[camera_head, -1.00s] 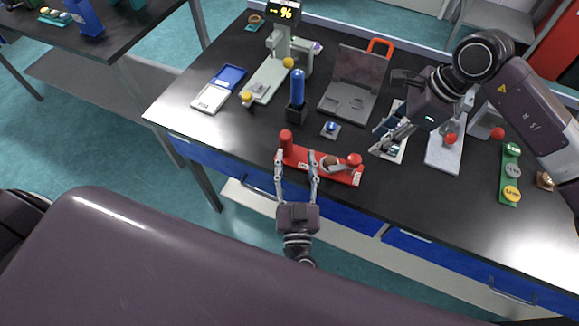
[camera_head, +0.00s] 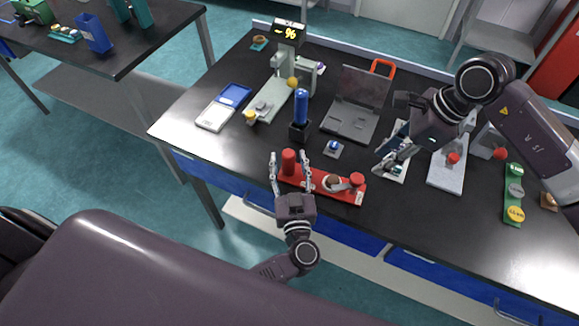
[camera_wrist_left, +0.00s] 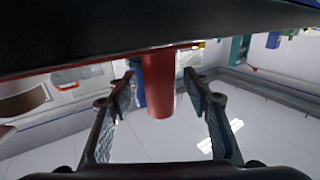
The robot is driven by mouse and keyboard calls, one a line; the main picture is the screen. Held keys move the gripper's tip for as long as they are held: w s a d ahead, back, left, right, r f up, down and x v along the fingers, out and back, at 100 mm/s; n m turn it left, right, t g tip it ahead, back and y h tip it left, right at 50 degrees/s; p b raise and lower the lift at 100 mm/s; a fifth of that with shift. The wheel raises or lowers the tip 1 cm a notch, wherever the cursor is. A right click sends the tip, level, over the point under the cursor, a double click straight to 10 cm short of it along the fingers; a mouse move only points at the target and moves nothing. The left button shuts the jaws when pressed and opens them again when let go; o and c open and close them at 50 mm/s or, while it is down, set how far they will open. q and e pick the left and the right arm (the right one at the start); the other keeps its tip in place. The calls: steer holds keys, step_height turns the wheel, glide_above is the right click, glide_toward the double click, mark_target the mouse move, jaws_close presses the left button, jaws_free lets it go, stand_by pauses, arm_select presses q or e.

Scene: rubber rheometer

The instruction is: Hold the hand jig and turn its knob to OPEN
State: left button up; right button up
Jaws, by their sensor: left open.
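The red hand jig (camera_head: 312,182) lies on the black bench near its front edge. A thick red upright handle (camera_head: 289,162) stands at its left end, and a small red knob (camera_head: 357,180) sits at its right end. A round brown and white part (camera_head: 332,183) lies between them. My left gripper (camera_head: 290,157) is open, with one finger on each side of the handle. In the left wrist view the handle (camera_wrist_left: 158,84) stands between the spread fingers, apart from both. My right gripper (camera_head: 392,158) hovers right of the jig; its finger opening is unclear.
A blue bottle in a black holder (camera_head: 300,118) and a small blue-topped piece (camera_head: 334,148) stand behind the jig. A grey open case (camera_head: 353,112) is farther back. A green strip with round weights (camera_head: 514,193) lies at right. The bench left of the jig is clear.

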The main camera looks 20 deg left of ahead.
arm_select(q)
jaws_close()
arm_select(e)
steer(key=o, duration=0.4)
step_height(320, 180, up, 3)
steer(key=m+h, duration=0.4)
steer(key=m, duration=1.7)
glide_above(358, 177)
steer(key=shift+m, duration=0.3)
step_height(358, 177, down, 12)
steer(key=shift+f, duration=0.1)
